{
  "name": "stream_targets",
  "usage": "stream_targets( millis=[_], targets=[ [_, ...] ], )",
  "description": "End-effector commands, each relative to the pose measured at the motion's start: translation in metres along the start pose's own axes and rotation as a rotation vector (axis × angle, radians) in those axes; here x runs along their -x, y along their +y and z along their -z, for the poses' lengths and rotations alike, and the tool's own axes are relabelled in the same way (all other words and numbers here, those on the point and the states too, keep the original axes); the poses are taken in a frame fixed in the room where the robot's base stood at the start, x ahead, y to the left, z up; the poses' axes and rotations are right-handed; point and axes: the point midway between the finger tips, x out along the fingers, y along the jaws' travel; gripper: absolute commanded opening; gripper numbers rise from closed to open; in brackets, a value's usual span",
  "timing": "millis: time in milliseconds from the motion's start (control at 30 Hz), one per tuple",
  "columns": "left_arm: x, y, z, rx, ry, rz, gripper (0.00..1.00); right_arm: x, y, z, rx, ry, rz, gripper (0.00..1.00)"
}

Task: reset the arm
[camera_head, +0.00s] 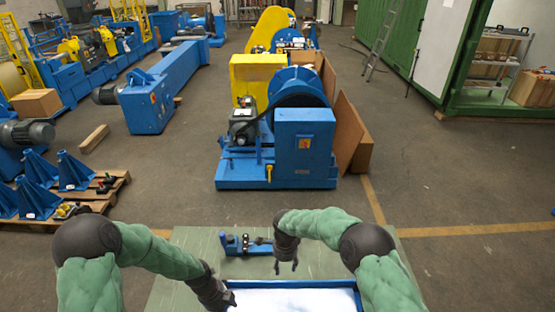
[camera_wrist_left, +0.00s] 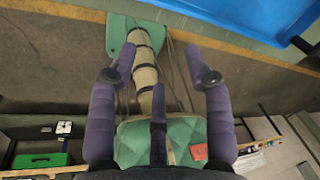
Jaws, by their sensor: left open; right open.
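My right gripper (camera_head: 286,268) hangs down over the green table, just right of a blue fixture (camera_head: 236,246). Its fingers are apart and nothing shows between them. My left gripper (camera_head: 229,300) is low in the head view, by the left side of the blue-rimmed tray (camera_head: 262,284); its fingertips are hard to make out there. A blue surface shows in that view's top right corner.
The tray has a bright white inside, and the table (camera_head: 190,242) has bare room left of the fixture. Beyond the table, a blue machine (camera_head: 304,150) stands on the floor. A pallet with blue stands (camera_head: 38,172) is at the left, and a green container (camera_head: 425,50) at the right.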

Motion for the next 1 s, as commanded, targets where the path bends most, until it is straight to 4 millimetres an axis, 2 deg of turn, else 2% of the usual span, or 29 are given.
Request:
stream_targets(
  millis=[300,700,1000],
  targets=[
    [-0.044,0.013,0.053,0.814,0.097,0.041,0.51,0.000,0.000,0.000,0.000,0.000,0.000,0.54],
    [-0.080,0.041,0.105,1.838,0.170,0.008,0.51,0.000,0.000,0.000,0.000,0.000,0.000,0.54],
    [-0.090,0.060,0.125,2.324,0.173,-0.016,0.51,0.000,0.000,0.000,0.000,0.000,0.000,0.54]
  ],
)
